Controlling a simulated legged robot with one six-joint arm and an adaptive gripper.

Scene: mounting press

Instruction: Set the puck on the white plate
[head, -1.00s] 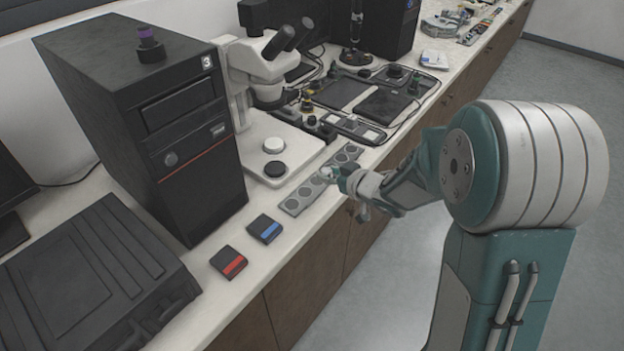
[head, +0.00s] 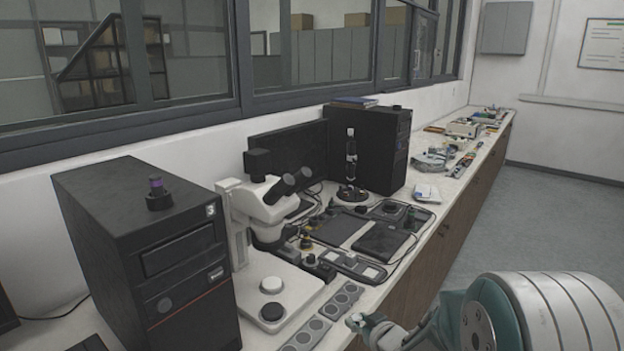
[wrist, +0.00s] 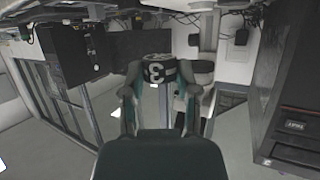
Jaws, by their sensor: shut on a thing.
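My gripper (wrist: 158,100) is shut on a dark puck (wrist: 152,72) marked with a white 3, held between the fingertips in the wrist view. In the head view my gripper (head: 366,326) is at the bench's front edge, right of the grey strip of round wells; the puck cannot be made out there. The white plate (head: 252,290) appears to be the flat base under the microscope, left of my gripper. It carries a white round piece (head: 272,285) and a black disc (head: 271,312). My gripper is apart from it.
A black tower (head: 150,260) stands left of the white plate, with a small purple-topped item (head: 158,193) on it. The microscope (head: 262,205) rises behind the plate. The grey well strip (head: 322,318) lies along the front edge. Dark pads and devices (head: 380,240) crowd the bench beyond.

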